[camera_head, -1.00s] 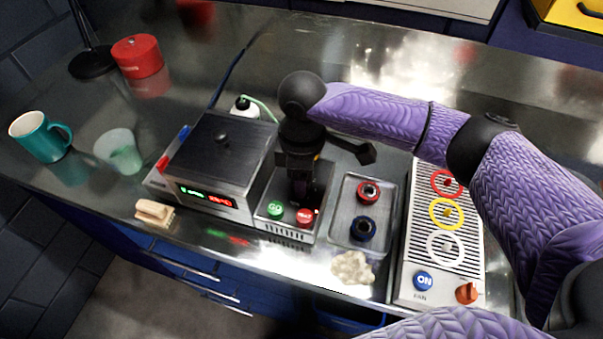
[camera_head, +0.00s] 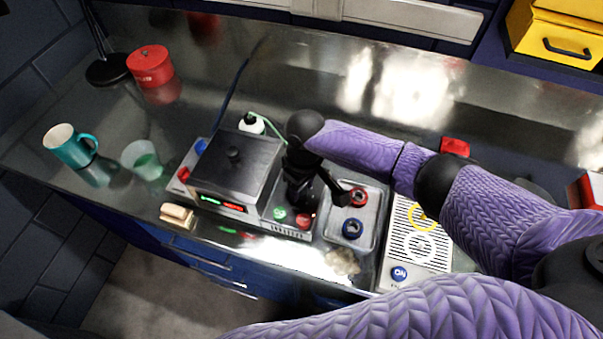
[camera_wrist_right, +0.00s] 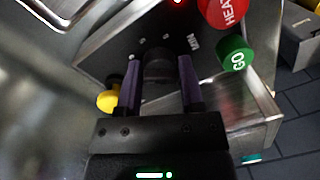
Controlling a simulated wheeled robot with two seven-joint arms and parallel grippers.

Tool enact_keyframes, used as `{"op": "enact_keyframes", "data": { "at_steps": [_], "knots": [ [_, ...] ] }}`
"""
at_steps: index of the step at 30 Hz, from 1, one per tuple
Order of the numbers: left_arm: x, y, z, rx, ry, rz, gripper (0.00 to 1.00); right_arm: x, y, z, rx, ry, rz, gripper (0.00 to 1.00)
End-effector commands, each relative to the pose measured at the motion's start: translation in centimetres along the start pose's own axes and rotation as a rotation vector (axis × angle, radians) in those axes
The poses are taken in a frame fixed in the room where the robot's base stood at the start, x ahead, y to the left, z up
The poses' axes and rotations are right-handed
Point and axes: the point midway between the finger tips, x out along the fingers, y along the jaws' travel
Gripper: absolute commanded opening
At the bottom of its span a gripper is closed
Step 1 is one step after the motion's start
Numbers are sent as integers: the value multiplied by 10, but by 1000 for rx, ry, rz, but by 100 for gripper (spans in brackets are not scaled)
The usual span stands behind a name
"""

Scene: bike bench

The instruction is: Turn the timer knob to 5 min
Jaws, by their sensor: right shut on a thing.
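On that panel are a green GO button (camera_head: 280,213) and a red HEAT button (camera_head: 305,220). My left gripper is not in view.
A lidded metal box (camera_head: 235,165) with a lit display stands left of the panel. A tray (camera_head: 337,226) with red and blue round parts lies to the right, then a fan panel (camera_head: 428,257). A teal mug (camera_head: 68,149) and red canister (camera_head: 150,68) stand far left.

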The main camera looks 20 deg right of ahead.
Motion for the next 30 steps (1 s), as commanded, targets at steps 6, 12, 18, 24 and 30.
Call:
{"op": "enact_keyframes", "data": {
  "at_steps": [6,12,18,24,30],
  "knots": [
    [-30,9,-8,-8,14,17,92,-6,-1,0,204,14,-2,0],
    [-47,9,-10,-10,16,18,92,-5,-1,0,393,27,-1,0],
    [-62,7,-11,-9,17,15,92,-4,-1,0,580,39,-2,0],
    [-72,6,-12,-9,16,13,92,-3,-1,0,749,51,-1,0],
    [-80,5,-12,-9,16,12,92,-2,-1,0,883,61,-1,0]
  ]
}}
